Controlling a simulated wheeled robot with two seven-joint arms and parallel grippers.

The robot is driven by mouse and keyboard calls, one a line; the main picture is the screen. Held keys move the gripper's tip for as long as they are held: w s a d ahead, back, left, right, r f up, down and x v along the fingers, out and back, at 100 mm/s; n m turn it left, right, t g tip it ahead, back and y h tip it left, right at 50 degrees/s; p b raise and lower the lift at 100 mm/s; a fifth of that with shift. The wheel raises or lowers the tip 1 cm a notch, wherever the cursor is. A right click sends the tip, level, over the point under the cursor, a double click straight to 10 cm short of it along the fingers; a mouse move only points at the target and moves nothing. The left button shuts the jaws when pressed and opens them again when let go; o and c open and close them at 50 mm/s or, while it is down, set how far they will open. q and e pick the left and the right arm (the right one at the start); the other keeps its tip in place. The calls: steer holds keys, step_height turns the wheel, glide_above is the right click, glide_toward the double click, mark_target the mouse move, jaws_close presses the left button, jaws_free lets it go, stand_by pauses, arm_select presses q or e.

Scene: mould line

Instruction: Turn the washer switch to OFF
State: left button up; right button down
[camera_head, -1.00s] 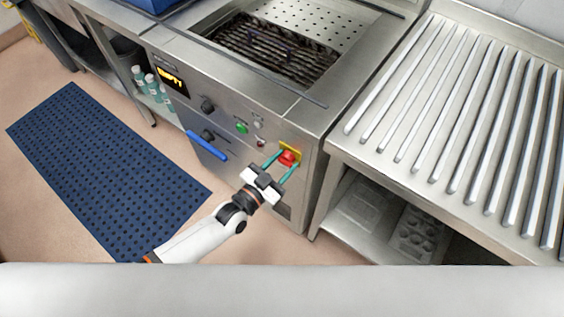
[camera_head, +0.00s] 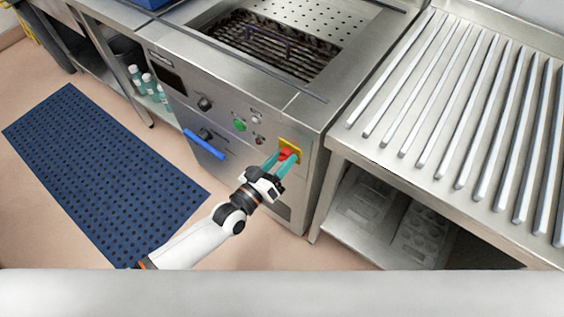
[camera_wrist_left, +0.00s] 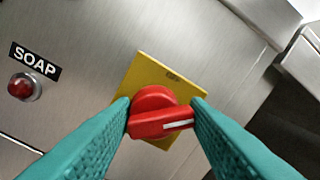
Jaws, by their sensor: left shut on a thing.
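The washer switch is a red knob (camera_head: 286,154) on a yellow plate (camera_head: 291,144) at the right end of the washer's front panel. In the left wrist view the red knob (camera_wrist_left: 155,114) fills the space between the teal fingers, with its white mark pointing right. Small lettering stands near the top of the yellow plate (camera_wrist_left: 150,69), too small to read surely. My left gripper (camera_head: 283,161) is shut on the knob's handle, both fingers touching it. The washer's display (camera_head: 166,73) is dark. My right gripper is not in view.
A green button (camera_head: 239,126), a black dial (camera_head: 204,103) and a red SOAP lamp (camera_wrist_left: 24,87) sit left of the switch. A blue handle (camera_head: 204,144) sticks out from the front. A ribbed steel table (camera_head: 405,175) stands at the right; a blue mat (camera_head: 105,175) lies on the floor.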

arm_select(q)
steer(key=n, duration=0.2)
steer(key=n+b, duration=0.1)
steer(key=n, duration=0.1)
steer(key=n+b, duration=0.1)
steer(key=n, duration=0.1)
steer(key=shift+w+a+f+n+t, duration=0.1)
steer(key=shift+a+f+n+t, duration=0.2)
steer(key=shift+a+f+n, duration=0.1)
steer(key=shift+d+n+y+b, duration=0.1)
steer(key=shift+n+y+b, duration=0.35)
steer(key=shift+n, duration=1.15)
steer(key=shift+f, duration=0.15)
steer(key=o, duration=0.8)
steer(key=shift+d+r, duration=0.1)
steer(key=shift+r, duration=0.1)
steer(key=v, duration=0.6)
steer(key=b+v, duration=0.1)
steer(key=v, duration=0.5)
steer(key=shift+f, duration=0.2)
